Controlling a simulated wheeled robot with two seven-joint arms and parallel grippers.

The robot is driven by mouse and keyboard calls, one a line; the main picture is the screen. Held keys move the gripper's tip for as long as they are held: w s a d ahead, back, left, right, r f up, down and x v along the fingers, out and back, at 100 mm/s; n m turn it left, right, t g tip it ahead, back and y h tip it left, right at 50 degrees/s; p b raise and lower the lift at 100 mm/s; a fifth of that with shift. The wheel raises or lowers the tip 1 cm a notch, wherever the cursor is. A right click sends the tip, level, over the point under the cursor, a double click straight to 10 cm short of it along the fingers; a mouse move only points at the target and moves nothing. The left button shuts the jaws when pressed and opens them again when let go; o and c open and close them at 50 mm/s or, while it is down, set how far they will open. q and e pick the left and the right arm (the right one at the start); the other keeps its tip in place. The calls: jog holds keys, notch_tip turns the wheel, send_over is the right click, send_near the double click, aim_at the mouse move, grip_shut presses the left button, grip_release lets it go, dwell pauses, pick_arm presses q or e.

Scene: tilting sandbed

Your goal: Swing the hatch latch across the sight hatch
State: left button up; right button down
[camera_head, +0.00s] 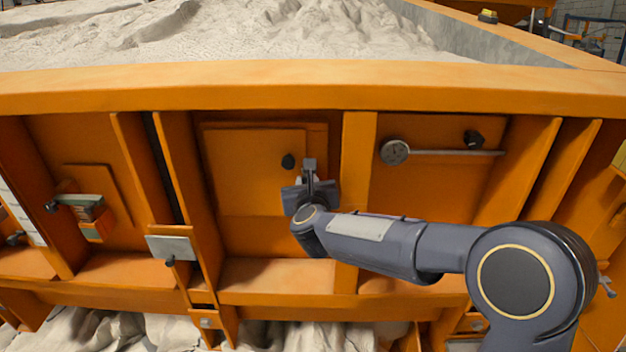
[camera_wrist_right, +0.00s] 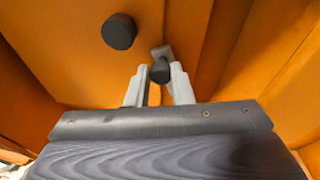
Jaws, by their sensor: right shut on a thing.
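The sight hatch (camera_head: 250,165) is an orange panel in the middle bay of the sandbed's front wall, with a black knob (camera_head: 288,161) near its right edge. That knob also shows in the right wrist view (camera_wrist_right: 119,31). The hatch latch (camera_head: 309,164) is a small grey metal piece right of the knob; its grey end (camera_wrist_right: 162,52) and dark grip (camera_wrist_right: 159,72) show in the wrist view. My right gripper (camera_head: 307,186) is shut on the latch, the dark grip between its pale fingers. The gripper hides the latch's lower part. My left gripper is out of view.
An upright orange rib (camera_head: 357,170) stands just right of the latch. A metal plate (camera_head: 172,247) is on the left rib. Sand (camera_head: 260,35) fills the bed above.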

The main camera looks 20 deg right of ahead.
jog(key=w+a+f+n+g+h+b, duration=0.1)
jog(key=w+a+f+n+h+b, duration=0.1)
jog(key=n, duration=0.8)
jog(key=shift+w+a+f+g+h, duration=0.4)
jog(key=shift+a+f+h, duration=0.4)
jog(key=shift+f+h, duration=0.75)
jog(key=shift+f+n+y, duration=0.25)
jog(key=shift+f+n, duration=0.05)
jog(key=c, duration=1.3)
grip_release()
jog(key=b+v, duration=0.2)
jog(key=v, duration=0.6)
jog(key=shift+w+d, duration=0.1)
